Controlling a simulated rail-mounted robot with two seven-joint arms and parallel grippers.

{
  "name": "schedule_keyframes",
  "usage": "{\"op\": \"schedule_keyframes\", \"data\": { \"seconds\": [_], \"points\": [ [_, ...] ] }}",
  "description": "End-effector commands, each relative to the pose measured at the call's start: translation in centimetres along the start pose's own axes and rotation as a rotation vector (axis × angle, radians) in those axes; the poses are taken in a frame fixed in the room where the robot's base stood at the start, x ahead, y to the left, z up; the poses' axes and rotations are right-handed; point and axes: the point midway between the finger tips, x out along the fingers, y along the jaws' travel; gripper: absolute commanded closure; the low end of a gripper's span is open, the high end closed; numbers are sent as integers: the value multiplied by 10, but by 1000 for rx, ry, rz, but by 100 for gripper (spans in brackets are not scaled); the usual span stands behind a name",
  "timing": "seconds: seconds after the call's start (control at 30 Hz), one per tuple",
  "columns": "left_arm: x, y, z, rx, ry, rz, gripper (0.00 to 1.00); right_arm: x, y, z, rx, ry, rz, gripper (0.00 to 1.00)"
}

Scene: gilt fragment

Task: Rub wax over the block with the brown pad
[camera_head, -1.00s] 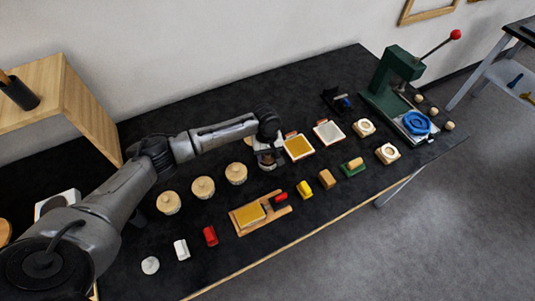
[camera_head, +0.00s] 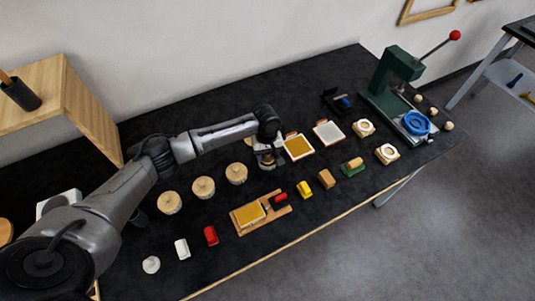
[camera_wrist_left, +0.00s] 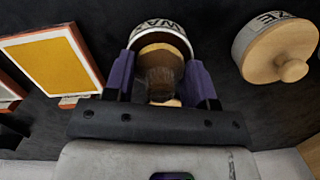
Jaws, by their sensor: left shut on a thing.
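My left gripper (camera_head: 268,146) is over an open white pot lettered WAX (camera_wrist_left: 168,32) in the back row of the table. In the left wrist view its purple fingers (camera_wrist_left: 160,88) are shut on a brown thing with a pale wooden end (camera_wrist_left: 158,80). The thing overlaps the pot's mouth, and I cannot tell whether it touches the wax. A gold block (camera_head: 249,216) lies on a wooden board (camera_head: 239,228) at the front. A red-topped piece (camera_head: 280,199) sits at the board's right end. A tan-brown pad-like piece (camera_head: 326,179) stands to the right. My right gripper is not in view.
Several wooden-lidded pots (camera_head: 203,187) stand left of the gripper. A framed yellow pad (camera_head: 298,147) and a framed white pad (camera_head: 328,132) lie to its right. A green press (camera_head: 391,78) stands at the far right. Small red and white pieces (camera_head: 211,236) line the front.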

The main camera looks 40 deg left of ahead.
Motion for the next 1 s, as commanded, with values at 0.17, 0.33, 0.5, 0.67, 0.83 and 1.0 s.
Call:
{"op": "schedule_keyframes", "data": {
  "seconds": [0.17,0.33,0.5,0.67,0.83,1.0],
  "points": [
    [1,0,0,-1,0,-1,68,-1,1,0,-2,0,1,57],
    [1,0,0,-1,0,-1,68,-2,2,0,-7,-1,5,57],
    [1,0,0,-1,0,-1,68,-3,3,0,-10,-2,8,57],
    [2,0,0,-1,0,-1,68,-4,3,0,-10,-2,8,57],
    [2,0,0,0,0,-2,68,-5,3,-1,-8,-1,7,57],
    [2,-1,0,0,0,-2,68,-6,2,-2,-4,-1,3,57]
  ]
}}
